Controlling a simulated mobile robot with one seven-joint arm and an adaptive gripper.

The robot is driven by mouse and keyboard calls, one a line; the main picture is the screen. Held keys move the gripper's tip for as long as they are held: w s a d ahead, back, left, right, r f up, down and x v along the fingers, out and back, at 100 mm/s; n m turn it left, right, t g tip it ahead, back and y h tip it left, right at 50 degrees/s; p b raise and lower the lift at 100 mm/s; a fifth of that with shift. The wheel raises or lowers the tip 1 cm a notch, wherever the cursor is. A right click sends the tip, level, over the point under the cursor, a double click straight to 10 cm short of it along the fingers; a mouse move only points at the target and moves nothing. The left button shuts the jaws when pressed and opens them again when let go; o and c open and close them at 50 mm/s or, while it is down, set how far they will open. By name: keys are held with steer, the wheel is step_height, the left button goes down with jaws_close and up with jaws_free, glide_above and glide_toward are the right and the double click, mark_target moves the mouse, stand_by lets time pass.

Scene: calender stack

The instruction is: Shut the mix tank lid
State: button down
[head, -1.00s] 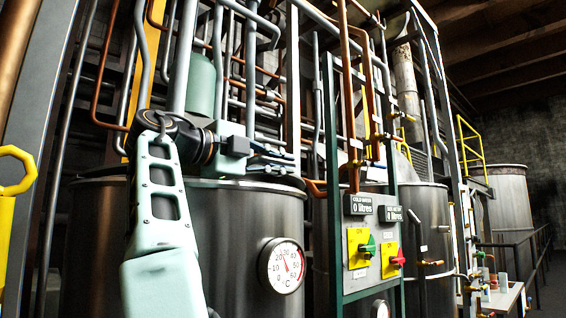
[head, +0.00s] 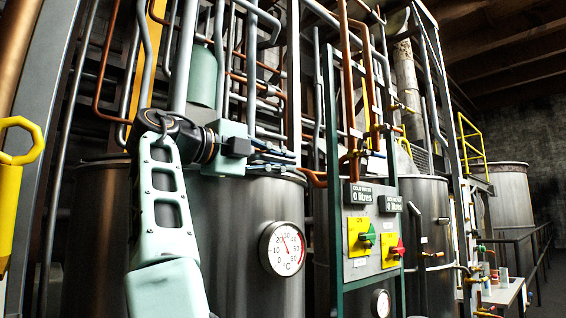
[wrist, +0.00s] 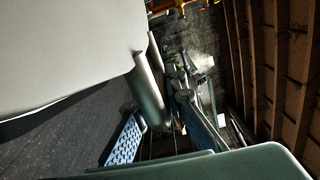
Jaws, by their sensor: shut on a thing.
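A steel tank (head: 235,235) with a round temperature dial (head: 283,248) stands in the middle of the head view, directly behind my arm. My gripper (head: 285,160) is over its top rim at the right, with its fingers close together and pointing right. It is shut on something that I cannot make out. The tank's lid does not show clearly; my wrist and fingers cover much of the top. In the wrist view, a large pale surface fills the upper left and a grey-green edge crosses the bottom; I cannot tell the lid there.
A green-framed panel (head: 339,225) with "0 litres" displays, a green valve knob (head: 367,238) and a red one (head: 398,249) stands to the right. Copper pipes (head: 353,95) and grey pipes run close behind and above my gripper. Another tank (head: 425,210) stands beyond the panel.

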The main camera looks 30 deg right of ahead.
steer(key=shift+f, duration=0.4)
steer(key=c, duration=2)
jaws_free()
steer(key=shift+o, duration=0.2)
steer(key=shift+r, duration=0.15)
